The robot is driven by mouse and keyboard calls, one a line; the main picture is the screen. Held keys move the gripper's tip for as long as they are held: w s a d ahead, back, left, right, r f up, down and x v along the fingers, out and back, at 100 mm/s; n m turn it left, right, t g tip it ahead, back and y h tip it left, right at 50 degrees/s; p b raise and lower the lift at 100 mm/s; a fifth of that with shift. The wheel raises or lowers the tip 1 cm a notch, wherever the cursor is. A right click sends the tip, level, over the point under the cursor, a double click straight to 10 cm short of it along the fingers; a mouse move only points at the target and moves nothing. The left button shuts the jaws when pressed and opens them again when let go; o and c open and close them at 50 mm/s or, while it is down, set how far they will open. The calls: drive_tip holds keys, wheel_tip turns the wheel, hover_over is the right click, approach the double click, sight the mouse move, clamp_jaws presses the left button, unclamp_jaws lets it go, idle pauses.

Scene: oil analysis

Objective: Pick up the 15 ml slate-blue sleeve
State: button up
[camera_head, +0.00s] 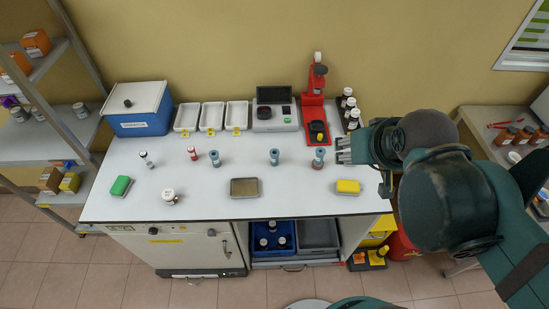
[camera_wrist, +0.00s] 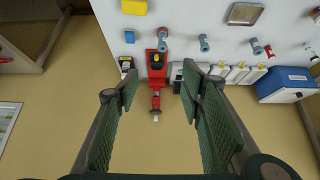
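Several slate-blue cylinders stand upright on the white bench. In the head view one is left of centre (camera_head: 215,160), one near the middle (camera_head: 274,158), and one, with a dark reddish top, at the right (camera_head: 318,160). The wrist view shows them along the top (camera_wrist: 256,47), (camera_wrist: 204,44), (camera_wrist: 162,42), plus another bluish one (camera_wrist: 129,37), which my arm seems to hide in the head view. I cannot read which is 15 ml. My gripper (camera_head: 343,150) is above the bench's right end, right of the dark-topped cylinder. In the wrist view its fingers (camera_wrist: 160,88) are apart and empty.
A red instrument (camera_head: 312,110) and dark-capped bottles (camera_head: 350,105) stand behind. A yellow sponge (camera_head: 348,186) and metal tray (camera_head: 244,187) lie in front. White trays (camera_head: 212,117) and a blue box (camera_head: 139,108) are at the back left. The bench's front-centre is mostly clear.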

drive_tip(key=shift+w, duration=0.1)
idle(0.3)
drive_tip(key=m+g+h+b, duration=0.4)
drive_tip(key=m+g+b, duration=0.1)
drive_tip(key=m, duration=0.8)
hover_over(272, 153)
drive_tip(key=a, duration=0.1)
wheel_tip(272, 153, down, 24)
drive_tip(key=shift+s+a+f, duration=0.1)
drive_tip(key=shift+s, duration=0.25)
drive_tip(key=shift+x, duration=1.3)
drive_tip(key=shift+f, duration=0.15)
